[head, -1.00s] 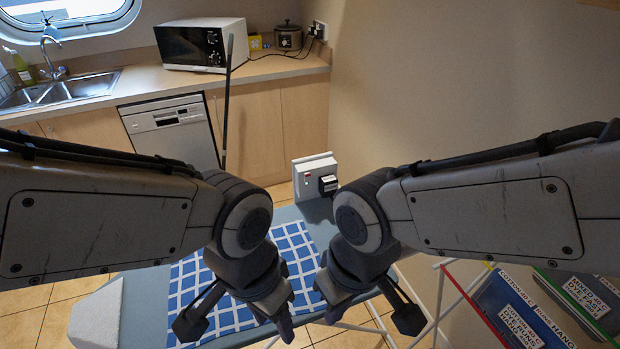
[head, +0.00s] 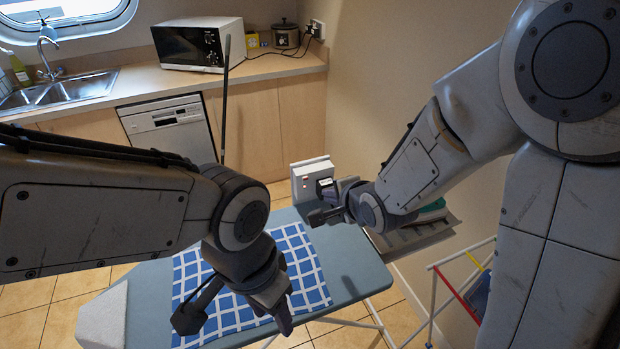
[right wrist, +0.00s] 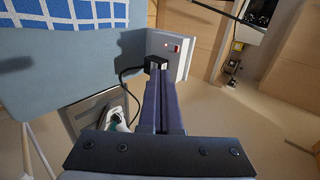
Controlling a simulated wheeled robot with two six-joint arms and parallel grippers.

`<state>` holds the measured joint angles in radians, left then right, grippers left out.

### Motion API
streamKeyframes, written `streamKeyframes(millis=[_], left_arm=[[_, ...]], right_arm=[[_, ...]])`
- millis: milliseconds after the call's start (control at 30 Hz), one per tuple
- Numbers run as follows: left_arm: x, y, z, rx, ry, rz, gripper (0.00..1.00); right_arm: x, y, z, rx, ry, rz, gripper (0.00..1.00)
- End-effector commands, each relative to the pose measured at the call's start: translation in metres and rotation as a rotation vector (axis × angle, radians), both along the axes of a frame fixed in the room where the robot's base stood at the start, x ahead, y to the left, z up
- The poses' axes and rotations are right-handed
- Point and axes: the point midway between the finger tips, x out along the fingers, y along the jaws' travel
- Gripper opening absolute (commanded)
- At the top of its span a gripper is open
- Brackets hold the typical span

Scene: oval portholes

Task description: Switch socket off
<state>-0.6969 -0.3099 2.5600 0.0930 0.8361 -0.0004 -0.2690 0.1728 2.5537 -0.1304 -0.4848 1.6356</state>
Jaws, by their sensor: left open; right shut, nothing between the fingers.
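The socket (head: 308,176) is a pale box at the far end of the ironing board. A red-lit switch is on its face, and a black plug sits beside it. The socket also shows in the right wrist view (right wrist: 169,44), with the red switch (right wrist: 176,46) lit and the plug (right wrist: 156,62) at the fingertips. My right gripper (head: 334,190) is shut and empty, close to the socket front; I cannot tell whether it touches the plug. My left gripper (head: 286,318) is open and empty above the near part of the board.
The ironing board (head: 345,262) has a blue checked cloth (head: 246,285) on it. An iron (right wrist: 113,117) rests on a rack right of the board. A drying rack (head: 455,285) stands at the lower right. The counter with sink and microwave is at the back.

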Motion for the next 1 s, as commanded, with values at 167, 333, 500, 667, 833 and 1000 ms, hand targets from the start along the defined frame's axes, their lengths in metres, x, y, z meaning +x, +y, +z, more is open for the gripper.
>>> streamKeyframes(millis=[167, 333, 500, 667, 833, 1000], left_arm=[[0.000, 0.000, 0.000, 0.000, 0.000, 0.000, 0.50], [0.000, 0.000, 0.000, 0.000, 0.000, 0.000, 0.50], [0.000, 0.000, 0.005, 0.000, 0.000, 0.000, 0.50], [0.000, 0.000, 0.012, 0.000, 0.000, 0.000, 0.50], [0.000, 0.000, 0.015, 0.000, 0.000, 0.000, 0.50], [0.000, 0.000, 0.022, 0.000, 0.000, 0.001, 0.50]], right_arm=[[0.000, 0.000, 0.000, 0.004, -0.001, -0.003, 0.00], [0.001, 0.000, 0.000, 0.003, 0.000, -0.002, 0.00], [0.007, 0.003, -0.005, 0.002, 0.003, -0.001, 0.00], [0.022, 0.008, -0.019, 0.001, 0.005, -0.002, 0.00], [0.044, 0.016, -0.037, 0.002, 0.004, -0.001, 0.00], [0.066, 0.024, -0.056, 0.000, 0.003, -0.001, 0.00]])
